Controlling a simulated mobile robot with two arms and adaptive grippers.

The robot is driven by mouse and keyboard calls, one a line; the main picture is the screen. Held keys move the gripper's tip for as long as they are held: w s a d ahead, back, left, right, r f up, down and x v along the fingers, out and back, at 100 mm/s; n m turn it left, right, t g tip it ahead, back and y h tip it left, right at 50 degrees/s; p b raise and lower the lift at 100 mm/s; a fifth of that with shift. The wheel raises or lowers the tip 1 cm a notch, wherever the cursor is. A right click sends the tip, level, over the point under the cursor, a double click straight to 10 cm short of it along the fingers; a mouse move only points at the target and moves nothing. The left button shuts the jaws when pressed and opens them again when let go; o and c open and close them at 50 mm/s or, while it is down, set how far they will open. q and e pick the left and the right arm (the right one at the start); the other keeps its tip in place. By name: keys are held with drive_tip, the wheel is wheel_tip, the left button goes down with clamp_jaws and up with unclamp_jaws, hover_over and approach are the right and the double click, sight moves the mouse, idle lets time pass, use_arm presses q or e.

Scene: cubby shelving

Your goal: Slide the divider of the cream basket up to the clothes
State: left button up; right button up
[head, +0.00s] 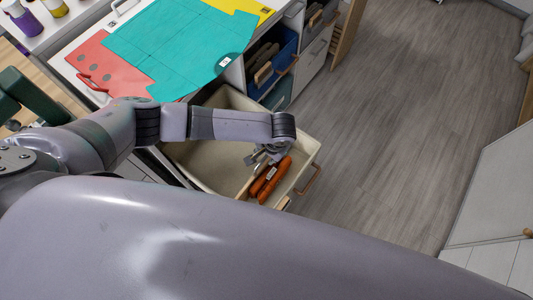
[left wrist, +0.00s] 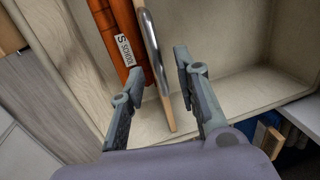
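The cream basket (head: 205,165) is pulled out below the counter, and its inside fills much of the left wrist view (left wrist: 246,92). The clothes are orange rolls (head: 275,182) with a white label, lying at the basket's near right end; they also show in the left wrist view (left wrist: 106,38). The divider (left wrist: 160,85) is a thin wooden panel with a shiny metal edge, standing close beside the rolls. My left gripper (head: 262,156) is low in the basket and open, its fingers (left wrist: 158,82) on either side of the divider with gaps visible. My right gripper is out of view.
A blue basket (head: 281,72) stands behind the cream one. Teal (head: 165,45), red (head: 112,68) and yellow (head: 240,10) flat pieces lie on the counter above. The grey wood floor (head: 390,110) to the right is clear.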

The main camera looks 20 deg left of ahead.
use_arm(q)
drive_tip(key=shift+c, duration=0.5)
clamp_jaws()
drive_tip(key=shift+d, duration=0.1)
